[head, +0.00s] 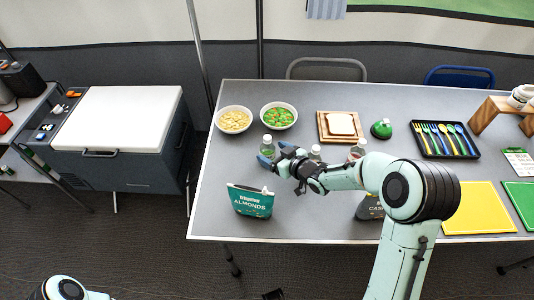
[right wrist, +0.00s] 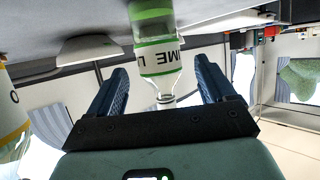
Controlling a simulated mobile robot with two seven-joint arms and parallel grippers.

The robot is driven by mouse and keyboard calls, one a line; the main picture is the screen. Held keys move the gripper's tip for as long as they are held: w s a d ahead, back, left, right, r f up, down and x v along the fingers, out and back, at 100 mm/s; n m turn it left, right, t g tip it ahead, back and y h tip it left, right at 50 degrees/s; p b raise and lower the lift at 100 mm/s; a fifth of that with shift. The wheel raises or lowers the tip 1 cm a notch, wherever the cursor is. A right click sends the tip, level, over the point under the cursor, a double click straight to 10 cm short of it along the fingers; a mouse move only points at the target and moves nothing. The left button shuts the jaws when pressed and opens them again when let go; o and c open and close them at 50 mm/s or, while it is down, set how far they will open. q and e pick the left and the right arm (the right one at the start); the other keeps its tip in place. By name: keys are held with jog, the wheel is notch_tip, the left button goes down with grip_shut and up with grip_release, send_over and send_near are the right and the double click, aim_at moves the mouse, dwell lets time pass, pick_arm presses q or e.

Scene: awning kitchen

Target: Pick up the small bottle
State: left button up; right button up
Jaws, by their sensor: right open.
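A small clear bottle with a green and white label (head: 267,147) stands upright on the grey table, left of centre. My right gripper (head: 268,162) is open just in front of it, reaching in from the right. In the right wrist view, which is upside down, the bottle (right wrist: 157,50) has its neck between the two open fingers (right wrist: 163,88). There are visible gaps on both sides, and the fingers do not grip it. Two similar bottles stand further right: one (head: 314,153) behind my forearm and another (head: 357,148), both partly hidden. My left gripper is out of view.
Bowls of pasta (head: 233,120) and vegetables (head: 278,116) stand behind the bottle. An almonds bag (head: 250,201) stands in front, and a dark bag (head: 370,208) beside my arm. A bread board (head: 323,138) and cutlery tray (head: 417,128) are farther right.

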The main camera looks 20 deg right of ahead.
aim_at(263, 148)
jog(key=x, duration=0.6)
jog(key=c, duration=0.9)
